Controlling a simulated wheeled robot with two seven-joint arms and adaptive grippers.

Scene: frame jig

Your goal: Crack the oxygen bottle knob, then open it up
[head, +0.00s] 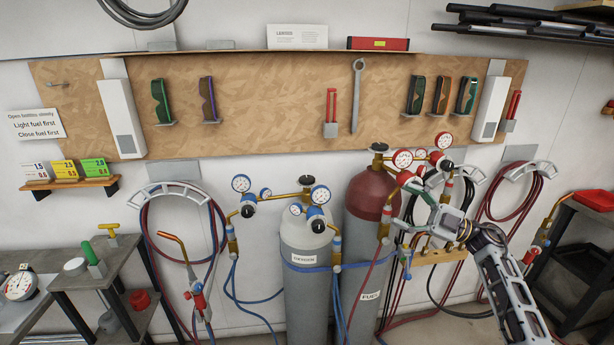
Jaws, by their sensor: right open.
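The oxygen bottle (303,283) is a grey cylinder with a pale shoulder and an OXYGEN label, upright against the back wall. Its dark knob (306,181) sits on top, above a brass cross-piece with blue-rimmed gauges on both sides. The fuel bottle (367,200), with a dark red shoulder, stands close on its right with its own dark knob (379,147). My right gripper (405,207) is open, in front of the fuel bottle's right side near its red-rimmed gauges, well right of the oxygen knob. Nothing shows between its fingers. My left gripper is out of view.
Blue hoses and regulators (248,212) crowd the oxygen bottle's left side. A brass manifold (440,256) lies behind my right arm. A torch (195,290) hangs at left. A wrench (357,95) hangs on the brown board (270,85). Room above the oxygen knob is clear.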

